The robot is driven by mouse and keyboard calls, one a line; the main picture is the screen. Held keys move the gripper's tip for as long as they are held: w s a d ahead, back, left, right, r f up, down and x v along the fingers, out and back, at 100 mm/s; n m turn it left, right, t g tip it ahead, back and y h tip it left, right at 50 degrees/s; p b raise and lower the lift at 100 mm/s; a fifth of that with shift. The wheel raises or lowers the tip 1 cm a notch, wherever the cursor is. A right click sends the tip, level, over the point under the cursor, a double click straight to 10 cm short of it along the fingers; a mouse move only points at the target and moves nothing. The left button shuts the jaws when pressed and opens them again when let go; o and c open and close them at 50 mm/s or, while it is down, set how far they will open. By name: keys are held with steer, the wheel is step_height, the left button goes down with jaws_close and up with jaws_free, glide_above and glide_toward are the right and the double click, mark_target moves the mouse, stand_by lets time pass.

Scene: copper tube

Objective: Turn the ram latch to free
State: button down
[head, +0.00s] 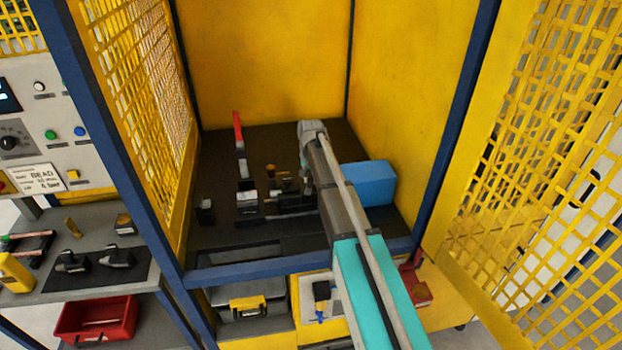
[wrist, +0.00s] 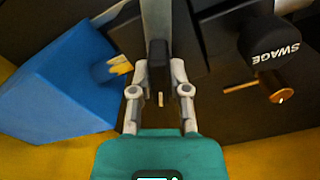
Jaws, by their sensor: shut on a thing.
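In the wrist view my gripper (wrist: 158,66) has its two fingers on either side of a dark knob at the end of a pale bar (wrist: 157,18), and is shut on it. I take this to be the ram latch; no label on it shows. A dark block marked SWAGE (wrist: 268,44) stands to the right, with a copper tube end (wrist: 277,86) below it. In the head view my arm reaches into the yellow cell, and my gripper and the latch are mostly hidden behind it.
A blue block (head: 371,183) lies close right of my arm, and shows at left in the wrist view (wrist: 52,85). A red-handled lever (head: 238,130) stands at the bench's left. Mesh panels (head: 140,75) and blue frame posts bound the cell. The dark bench's back is clear.

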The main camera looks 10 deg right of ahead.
steer(key=shift+n, duration=2.3)
steer(key=c, duration=0.6)
jaws_free()
steer(key=shift+m, duration=0.3)
